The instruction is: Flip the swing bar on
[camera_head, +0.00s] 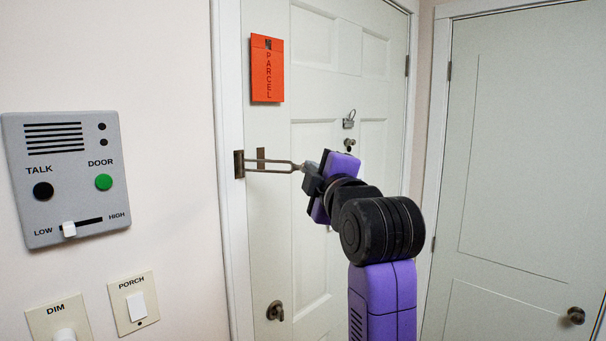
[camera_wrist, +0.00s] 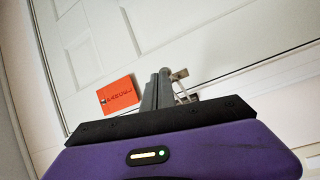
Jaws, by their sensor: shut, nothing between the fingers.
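The swing bar (camera_head: 272,166) is a metal U-shaped loop. It reaches from a dark plate (camera_head: 239,164) on the door frame rightward across the white door's left edge. A small upright metal plate (camera_head: 260,157) is on the door beside the loop. My gripper (camera_head: 307,168) is shut and empty at the loop's right end; I cannot tell whether it touches. In the wrist view my shut fingers (camera_wrist: 160,88) point at the door, with metal parts of the bar (camera_wrist: 182,86) just to their right, partly hidden.
An orange parcel card (camera_head: 267,69) hangs on the door above the bar. A small latch (camera_head: 349,121) and a door knob (camera_head: 275,311) are also on the door. A grey intercom panel (camera_head: 70,207) and a porch switch (camera_head: 136,303) are on the left wall. Another door (camera_head: 520,170) is at right.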

